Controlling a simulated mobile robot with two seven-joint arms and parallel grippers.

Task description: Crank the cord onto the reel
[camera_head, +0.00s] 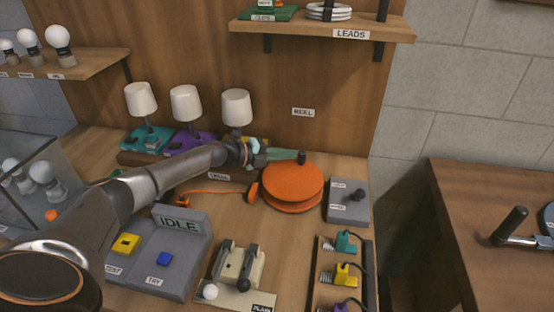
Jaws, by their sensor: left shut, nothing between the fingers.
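The orange reel (290,181) lies flat on the bench right of centre, as two stacked discs. A short dark knob (302,158) stands up at its far edge. My left gripper (263,152) reaches in over the bench from the left and is shut and empty at the reel's far left side. A thin green piece runs from near the fingers toward the knob; I cannot tell whether they touch. The orange cord (215,191) lies on the bench left of the reel, with an orange piece beside the reel's left edge. My right gripper is out of view.
A grey box with a dark knob (348,201) stands right of the reel. Three lamps (186,104) stand behind my left arm. A side table (480,190) is at right.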

